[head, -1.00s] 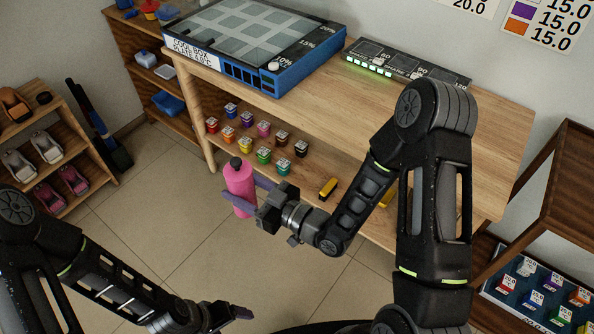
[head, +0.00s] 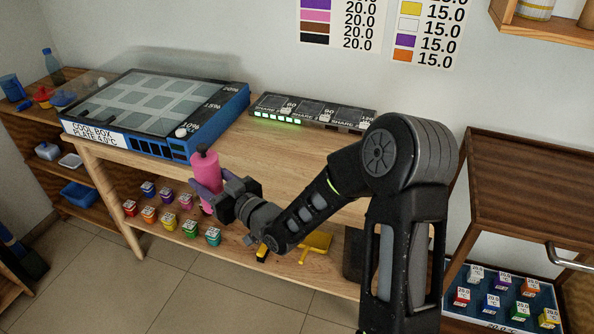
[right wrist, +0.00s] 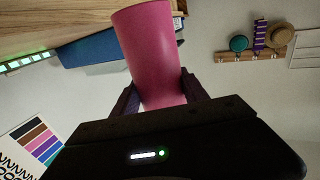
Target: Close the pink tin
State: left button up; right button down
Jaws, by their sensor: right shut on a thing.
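My right gripper (head: 207,187) is shut on a pink bottle-like cylinder (head: 205,168) with a dark cap, held upright in front of the wooden bench's edge. In the right wrist view the pink cylinder (right wrist: 150,50) stands between the two purple-grey fingers (right wrist: 162,95). A small pink tin (head: 184,201) with a white label on top sits among other coloured tins on the bench's lower shelf, left of the held cylinder. Its lid state is too small to tell. My left gripper is out of view.
A blue cool box (head: 215,118) and a black device with green lights (head: 315,112) sit on the wooden bench (head: 285,150). Yellow things (head: 315,246) lie on the lower shelf. A brown rack (head: 535,190) stands at the right. The bench top's front middle is clear.

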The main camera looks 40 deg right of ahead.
jog(key=d+r+m+g+h+b, duration=0.1)
jog(key=d+r+m+h, duration=0.2)
jog(key=d, duration=0.6)
jog(key=w+d+r+m+h+b, duration=0.1)
jog(key=d+r+m+h, duration=0.2)
jog(key=d+h, duration=0.3)
jog(key=w+d+r+m+g+h+b, duration=0.1)
jog(key=d+r+m+h, duration=0.2)
jog(key=d, duration=0.9)
jog(key=shift+g+h, duration=0.3)
jog(key=shift+h, duration=0.6)
notch_tip(320, 180, down, 6)
jog(key=shift+b, duration=0.45)
jog(key=shift+f, duration=1.9)
